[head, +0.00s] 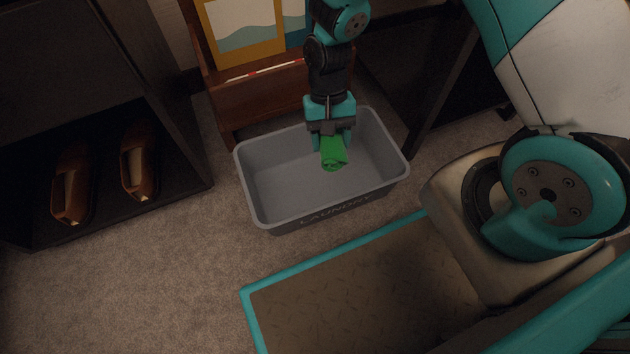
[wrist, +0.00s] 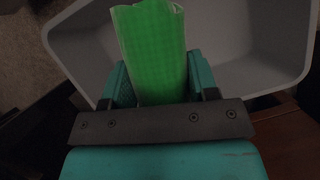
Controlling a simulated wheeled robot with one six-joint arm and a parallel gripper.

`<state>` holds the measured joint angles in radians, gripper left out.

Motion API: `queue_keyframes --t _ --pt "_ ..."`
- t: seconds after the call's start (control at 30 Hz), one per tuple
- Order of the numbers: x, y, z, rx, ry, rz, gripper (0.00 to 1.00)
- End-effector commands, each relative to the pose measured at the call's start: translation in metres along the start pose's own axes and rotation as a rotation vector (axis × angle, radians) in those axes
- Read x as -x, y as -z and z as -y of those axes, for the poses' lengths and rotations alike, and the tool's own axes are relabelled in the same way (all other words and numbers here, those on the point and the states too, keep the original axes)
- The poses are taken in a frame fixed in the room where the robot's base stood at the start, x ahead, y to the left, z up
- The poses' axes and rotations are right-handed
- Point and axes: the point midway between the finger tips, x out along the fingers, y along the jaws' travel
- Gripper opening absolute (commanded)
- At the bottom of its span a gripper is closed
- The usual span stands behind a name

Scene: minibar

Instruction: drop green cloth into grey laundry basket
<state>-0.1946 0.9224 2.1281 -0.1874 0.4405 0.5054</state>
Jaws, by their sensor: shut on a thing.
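The green cloth (head: 333,154) is a small rolled or folded piece. My gripper (head: 331,140) is shut on it, and the cloth sticks out past the fingertips. In the wrist view the cloth (wrist: 155,50) stands between the two teal fingers. The grey laundry basket (head: 272,218), marked LAUNDRY, stands on the carpet, and its inside looks empty. My gripper and the cloth are over the basket's opening, right of its middle in the head view. The basket wall (wrist: 80,45) also fills much of the wrist view behind the cloth. The exact height of the cloth above the basket floor is hard to tell.
A wooden rack (head: 255,98) holding picture boards stands just behind the basket. A dark shelf unit (head: 185,150) with brown shoes (head: 139,170) is at the left. A dark table leg (head: 440,95) rises at the right. Open carpet (head: 190,260) lies in front left.

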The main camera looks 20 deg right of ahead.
Motion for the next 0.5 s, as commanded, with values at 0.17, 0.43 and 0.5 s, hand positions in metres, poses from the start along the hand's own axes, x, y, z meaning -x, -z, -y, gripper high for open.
queue_keyframes --t 0.17,0.43,0.5 --pt "-0.0122 0.0051 0.0000 0.000 0.000 0.000 0.32" --pt "-0.0106 0.0044 0.0000 0.000 0.000 0.000 0.59" --pt "-0.0106 0.0044 0.0000 0.000 0.000 0.000 0.75"
